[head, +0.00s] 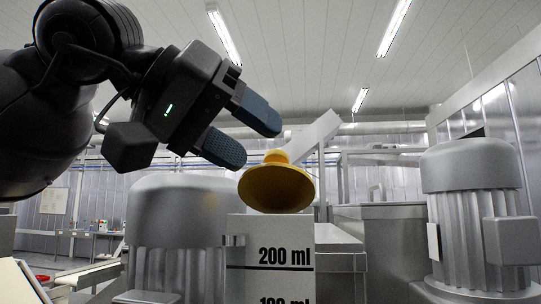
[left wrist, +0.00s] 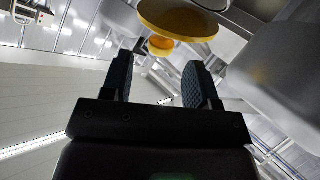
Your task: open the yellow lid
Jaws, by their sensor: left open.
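The yellow lid (head: 275,188) is a round disc with a knob (head: 276,157) on top. In the head view it shows at the top of a white container (head: 270,240) marked "200 ml", tilted so its broad face turns to the camera. I cannot tell if it touches the container. My left gripper (head: 256,139) is open and empty, just up and left of the knob. In the left wrist view the lid (left wrist: 180,18) and its knob (left wrist: 160,46) are ahead of the fingertips (left wrist: 158,75), the knob between them in line of sight. My right gripper is out of view.
A large grey motor-like housing (head: 183,215) stands left of the container, close below my left arm. Another (head: 470,170) stands at the right. A metal box (head: 385,225) and a sloping chute (head: 305,135) are behind. Open air surrounds the gripper above.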

